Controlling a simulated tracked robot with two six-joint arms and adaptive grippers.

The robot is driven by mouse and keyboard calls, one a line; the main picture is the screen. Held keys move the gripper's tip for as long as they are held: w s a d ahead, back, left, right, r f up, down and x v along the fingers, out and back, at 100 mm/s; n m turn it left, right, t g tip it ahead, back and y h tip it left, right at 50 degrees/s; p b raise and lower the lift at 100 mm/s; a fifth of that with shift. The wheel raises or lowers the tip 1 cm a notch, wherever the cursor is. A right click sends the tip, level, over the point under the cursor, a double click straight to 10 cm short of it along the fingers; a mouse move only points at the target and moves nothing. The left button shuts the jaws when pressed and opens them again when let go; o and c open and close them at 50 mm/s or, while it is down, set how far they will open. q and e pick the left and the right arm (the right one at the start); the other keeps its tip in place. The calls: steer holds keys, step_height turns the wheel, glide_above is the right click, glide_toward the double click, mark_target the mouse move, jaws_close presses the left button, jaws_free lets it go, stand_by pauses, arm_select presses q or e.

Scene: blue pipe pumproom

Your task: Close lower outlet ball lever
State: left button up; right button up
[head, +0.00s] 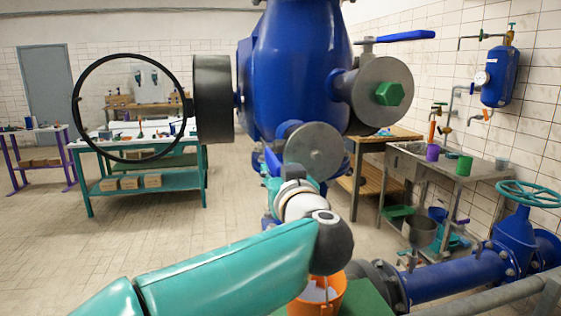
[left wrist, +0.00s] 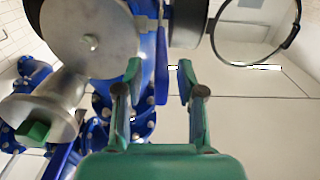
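My left arm reaches in from the lower left in the head view, and its gripper (head: 273,172) is mostly hidden behind its own wrist, just below the round grey flange of the blue pump body. In the left wrist view the gripper (left wrist: 160,82) is open, its two green fingers apart. A flat blue lever (left wrist: 162,68) shows between and beyond the fingertips; I cannot tell whether a finger touches it. Another blue lever (head: 405,36) lies roughly level on a valve at the upper right of the pump in the head view. My right gripper is not in view.
The pump body (head: 298,75) stands close ahead, with a grey flange (head: 314,150) and a green hex plug (head: 389,93). A black ring wheel (head: 76,112) is at its left. An orange bucket (head: 330,295) stands below my wrist. Floor at left is clear.

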mark_target(273, 164)
arm_select(q)
steer(key=x, duration=0.5)
steer(key=shift+w+a+p, duration=0.1)
steer(key=shift+w+p, duration=0.05)
steer(key=shift+p, duration=0.2)
